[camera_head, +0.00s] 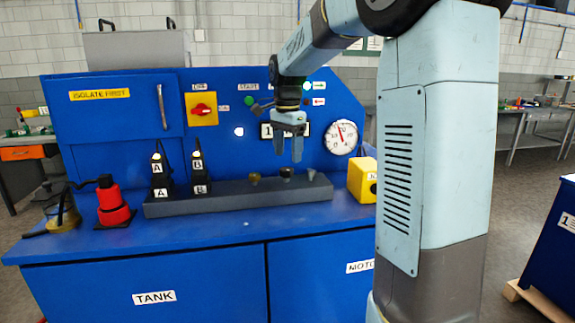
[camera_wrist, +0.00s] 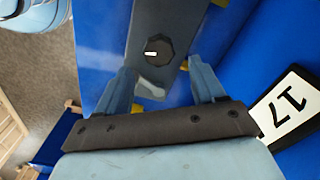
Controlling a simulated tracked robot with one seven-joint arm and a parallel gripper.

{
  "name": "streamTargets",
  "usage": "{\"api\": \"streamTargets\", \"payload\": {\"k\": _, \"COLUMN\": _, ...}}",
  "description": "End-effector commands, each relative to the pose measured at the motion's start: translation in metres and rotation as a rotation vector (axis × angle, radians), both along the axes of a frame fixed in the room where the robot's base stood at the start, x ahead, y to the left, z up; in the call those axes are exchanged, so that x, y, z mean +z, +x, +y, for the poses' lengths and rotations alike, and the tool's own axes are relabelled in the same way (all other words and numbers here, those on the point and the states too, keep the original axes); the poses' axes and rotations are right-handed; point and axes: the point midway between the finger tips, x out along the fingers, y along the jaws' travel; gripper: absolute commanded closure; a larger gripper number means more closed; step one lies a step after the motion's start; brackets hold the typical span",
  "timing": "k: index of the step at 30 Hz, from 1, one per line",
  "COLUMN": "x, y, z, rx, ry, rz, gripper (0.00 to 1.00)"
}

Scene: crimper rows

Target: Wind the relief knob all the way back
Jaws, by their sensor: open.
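A long dark grey block (camera_head: 225,198) lies on the blue bench with several small fittings along its top. In the wrist view a round dark knob (camera_wrist: 160,46) with a white mark sits on the grey block. I cannot tell for sure that this is the relief knob. My gripper (camera_head: 288,150) points down above the block, apart from the fittings. In the wrist view its two fingers (camera_wrist: 160,68) are spread and empty, and the knob shows beyond their tips. A pale metal piece (camera_wrist: 151,86) shows between the fingers.
A round gauge (camera_head: 341,137) with a red needle is on the blue back panel. A yellow box (camera_head: 362,180) stands right of the block. Plugs marked A (camera_head: 159,172) and B (camera_head: 199,172) stand behind its left part, and a red device (camera_head: 113,206) is farther left.

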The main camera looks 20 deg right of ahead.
Motion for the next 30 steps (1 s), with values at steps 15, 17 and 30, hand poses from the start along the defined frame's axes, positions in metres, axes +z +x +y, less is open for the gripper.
{"api": "streamTargets", "payload": {"k": 15, "x": -0.045, "y": 0.0, "z": 0.0, "rx": 0.001, "ry": 0.0, "rz": 0.0, "gripper": 0.31}}
{"api": "streamTargets", "payload": {"k": 17, "x": -0.045, "y": 0.0, "z": 0.0, "rx": 0.001, "ry": 0.0, "rz": 0.0, "gripper": 0.31}}
{"api": "streamTargets", "payload": {"k": 30, "x": -0.045, "y": 0.0, "z": 0.0, "rx": 0.001, "ry": 0.0, "rz": 0.0, "gripper": 0.59}}
